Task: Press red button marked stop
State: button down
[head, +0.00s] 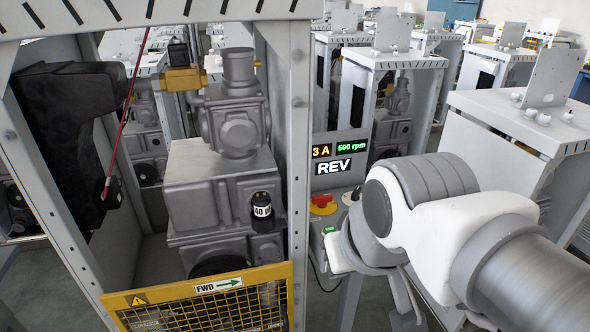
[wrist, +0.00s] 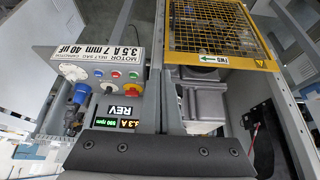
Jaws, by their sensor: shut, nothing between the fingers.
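The grey control panel (head: 340,150) stands right of the dispenser frame, with a lit display (head: 337,150) reading REV. In the wrist view the panel appears upside down, and a small red button (wrist: 116,73) sits between a blue button (wrist: 99,73) and a green button (wrist: 132,75). Its marking is too small to read. A separate red knob on yellow (head: 323,204) sits nearer the display. My gripper (wrist: 152,142) is shut and empty, along the bottom of the wrist view, apart from the red button. In the head view my arm hides the gripper and the red button.
A frame with a yellow mesh guard (head: 208,300) marked FWD and grey machinery (head: 205,180) stands left of the panel. More similar frames (head: 400,70) fill the background.

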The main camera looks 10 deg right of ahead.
jog(key=w+d+r+n+g+h+p, duration=0.2)
jog(key=w+d+n+h+p, duration=0.45)
jog(key=w+d, duration=0.45)
jog(key=w+d+f+n+t+p, duration=0.2)
jog(key=w+f+n+p, duration=0.2)
jog(key=w+n, duration=0.6)
jog(key=w+f, duration=0.2)
jog(key=w, duration=0.1)
jog(key=shift+w+f+h, duration=0.15)
jog(key=shift+w+h, duration=0.1)
jog(key=shift+h, duration=0.1)
jog(key=shift+f, duration=0.1)
notch_tip(320, 180, down, 7)
jog(key=b, duration=0.6)
jog(key=shift+d+f, duration=0.1)
jog(key=shift+f, duration=0.1)
jog(key=shift+f+b, duration=0.65)
jog(key=shift+b, duration=0.2)
